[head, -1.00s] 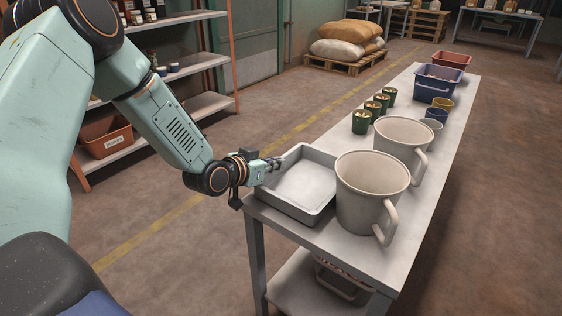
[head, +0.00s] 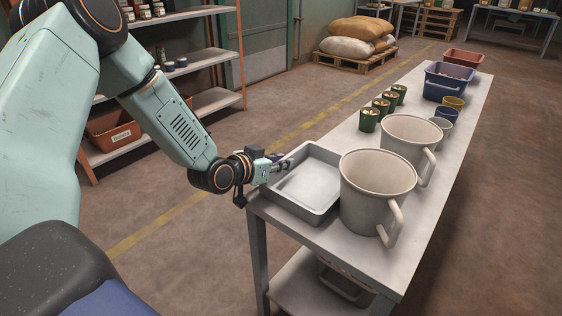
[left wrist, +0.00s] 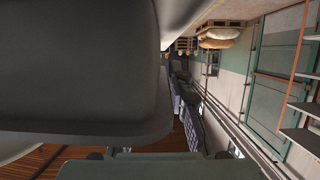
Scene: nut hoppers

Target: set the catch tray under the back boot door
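The catch tray is likely the shallow grey rectangular tray (head: 309,208) at the near left end of the long table. It lies flat, looks empty, and its left side is along the table edge. My left gripper (head: 284,162) is at the tray's left rim, with its fingertips at or over that rim. Whether they pinch it cannot be told. In the left wrist view a large dark grey surface fills the upper left at close range, and the fingers do not show clearly. No boot door can be made out. My right gripper is not in view.
Two big beige mugs (head: 372,204) (head: 408,143) stand right of and behind the tray on the table (head: 428,215). Green cups with contents (head: 369,120), small mugs, a blue bin (head: 447,84) and a red bin (head: 464,59) stand farther back. A shelf (head: 214,102) stands at left.

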